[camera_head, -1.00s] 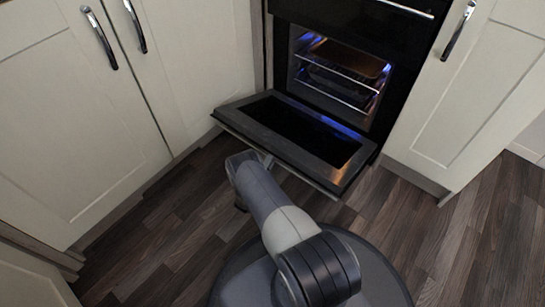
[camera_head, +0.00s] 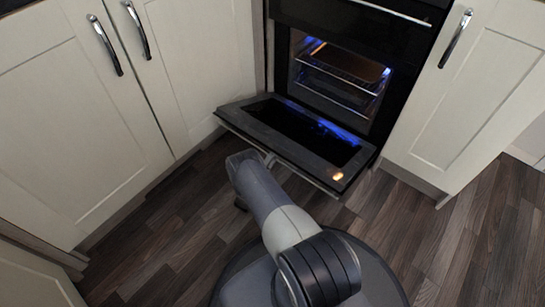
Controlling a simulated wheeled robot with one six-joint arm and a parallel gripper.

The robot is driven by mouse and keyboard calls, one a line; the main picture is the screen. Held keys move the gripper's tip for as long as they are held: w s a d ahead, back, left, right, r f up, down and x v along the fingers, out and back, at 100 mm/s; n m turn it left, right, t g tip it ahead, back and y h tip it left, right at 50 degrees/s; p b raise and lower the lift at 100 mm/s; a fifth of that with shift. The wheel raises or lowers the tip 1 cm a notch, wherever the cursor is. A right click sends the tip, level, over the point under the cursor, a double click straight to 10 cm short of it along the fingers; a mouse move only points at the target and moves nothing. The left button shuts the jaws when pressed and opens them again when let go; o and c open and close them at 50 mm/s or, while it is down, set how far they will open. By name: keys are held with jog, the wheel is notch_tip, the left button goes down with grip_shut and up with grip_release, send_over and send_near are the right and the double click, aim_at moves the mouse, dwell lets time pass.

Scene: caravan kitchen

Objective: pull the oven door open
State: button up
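The oven door (camera_head: 262,124) is hinged at its bottom and folded down, lying about level in front of the lit oven cavity (camera_head: 340,75). Its handle bar (camera_head: 308,179) runs along the front edge, facing me. My gripper (camera_head: 268,159) is at the left-middle part of that edge, by the handle. My own wrist hides most of the fingers, so I cannot tell whether they are open or closed on the handle.
Cream cupboards with metal handles stand to the left (camera_head: 80,110) and right (camera_head: 470,100) of the oven. A second handle bar (camera_head: 390,11) crosses the black oven front above the cavity. Dark wood floor (camera_head: 170,235) is clear around my base.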

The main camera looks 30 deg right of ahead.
aim_at(272, 143)
jog(key=shift+o, duration=0.7)
notch_tip(272, 143, up, 7)
jog(key=p, duration=0.5)
jog(key=shift+a+p, duration=0.1)
jog(key=shift+p, duration=0.3)
jog(key=o, duration=0.3)
jog(key=shift+r+p, duration=0.35)
jog(key=shift+r, duration=0.1)
jog(key=shift+o, duration=0.2)
jog(key=shift+w+f, duration=0.1)
jog(key=shift+f, duration=0.1)
jog(key=shift+c, duration=0.4)
